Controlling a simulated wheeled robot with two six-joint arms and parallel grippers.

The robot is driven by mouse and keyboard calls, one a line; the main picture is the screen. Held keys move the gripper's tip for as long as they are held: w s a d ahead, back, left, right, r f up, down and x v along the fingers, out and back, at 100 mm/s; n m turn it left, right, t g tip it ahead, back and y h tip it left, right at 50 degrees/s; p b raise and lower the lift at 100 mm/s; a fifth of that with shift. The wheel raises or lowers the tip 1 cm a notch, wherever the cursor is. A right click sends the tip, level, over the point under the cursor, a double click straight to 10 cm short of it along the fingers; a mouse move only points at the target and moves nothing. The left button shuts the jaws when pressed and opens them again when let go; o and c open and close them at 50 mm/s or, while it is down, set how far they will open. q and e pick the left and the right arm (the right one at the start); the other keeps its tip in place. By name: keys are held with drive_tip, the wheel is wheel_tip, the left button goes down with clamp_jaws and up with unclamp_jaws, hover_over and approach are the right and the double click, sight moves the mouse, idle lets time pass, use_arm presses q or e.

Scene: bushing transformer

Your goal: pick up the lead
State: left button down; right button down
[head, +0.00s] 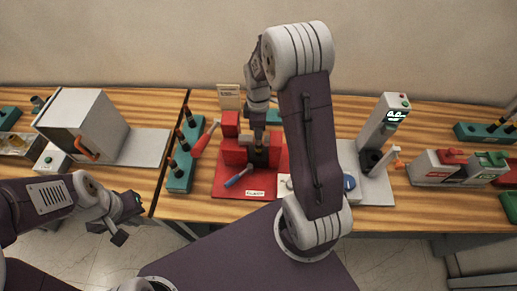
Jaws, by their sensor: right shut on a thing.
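My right gripper (259,136) points down over the red fixture (228,186) in the middle of the table. It is shut on a small dark part, mostly hidden by the fingers; I cannot tell for certain whether this is the lead. A dark upright piece with an orange tint (260,157) stands in the fixture just under the fingers. My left gripper (127,221) is open and empty, in front of the table edge at the left.
A teal rack (180,174) with several dark pegs stands left of the fixture. A grey box with an orange handle (88,124) is further left.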

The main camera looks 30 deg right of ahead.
idle(0.6)
wheel_tip(320, 180, up, 35)
drive_tip(key=p, duration=0.7)
drive_tip(key=shift+p, duration=0.4)
